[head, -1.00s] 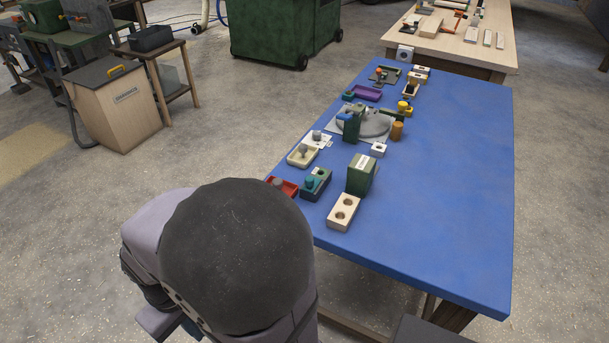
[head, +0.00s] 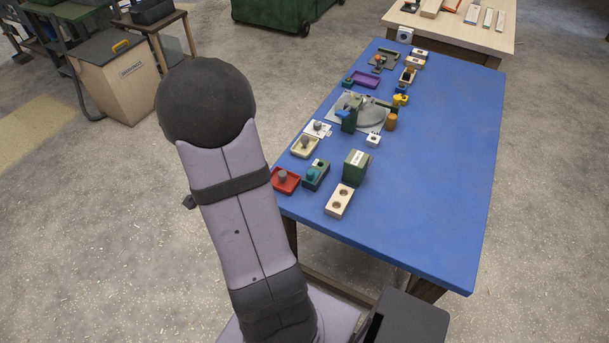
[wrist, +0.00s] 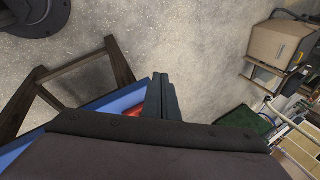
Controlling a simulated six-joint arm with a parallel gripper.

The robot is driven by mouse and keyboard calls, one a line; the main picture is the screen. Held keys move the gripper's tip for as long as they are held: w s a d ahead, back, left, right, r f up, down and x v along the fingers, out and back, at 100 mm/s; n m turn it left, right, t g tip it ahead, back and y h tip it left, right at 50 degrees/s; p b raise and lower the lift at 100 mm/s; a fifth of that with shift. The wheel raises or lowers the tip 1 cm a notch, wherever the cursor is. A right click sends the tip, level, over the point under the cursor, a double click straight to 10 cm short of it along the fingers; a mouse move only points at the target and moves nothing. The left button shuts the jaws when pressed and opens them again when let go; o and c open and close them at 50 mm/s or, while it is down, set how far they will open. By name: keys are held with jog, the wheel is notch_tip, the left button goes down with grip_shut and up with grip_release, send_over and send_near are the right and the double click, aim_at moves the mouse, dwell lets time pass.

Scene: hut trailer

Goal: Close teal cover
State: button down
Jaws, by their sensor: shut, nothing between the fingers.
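A small dark green box (head: 315,178) stands near the left front edge of the blue table (head: 440,170) in the head view. A teal rounded piece (head: 312,174) shows on its near part, and a pale piece with a dark hole is behind it. I cannot tell from this distance whether the teal piece is the cover or how far any cover is open. My gripper (wrist: 163,80) shows in the wrist view, shut and empty, with the floor beyond it. In the head view my arm is at the left of the table, and the gripper is not visible.
Several small items line the left side. The table's right half is clear.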

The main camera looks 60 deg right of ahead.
jog(key=s+d+r+m+g+h, duration=0.2)
jog(key=s+d+m+g, duration=0.15)
jog(key=s, duration=0.35)
jog(key=s+d+r+m+g+h, duration=0.1)
jog(key=s+d+m+g+h, duration=0.1)
jog(key=s+d+m+g, duration=0.25)
jog(key=t+b, duration=0.1)
jog(key=b, duration=0.1)
send_near(313, 182)
jog(key=s+f, duration=0.1)
jog(key=s+a+f, duration=0.1)
jog(key=shift+s+a+f, duration=0.2)
jog(key=shift+a+f, duration=0.1)
jog(key=shift+a, duration=0.05)
jog(key=d, duration=0.1)
jog(key=d+p, duration=0.1)
jog(key=shift+w+d+f, duration=0.1)
jog(key=shift+w+d, duration=0.25)
jog(key=shift+d, duration=0.05)
jog(key=shift+w+d+f+p, duration=0.1)
jog(key=shift+d+p, duration=0.1)
jog(key=shift+d, duration=0.15)
jog(key=shift+w+d+p, duration=0.15)
jog(key=shift+d+p, duration=0.05)
jog(key=shift+d, duration=0.15)
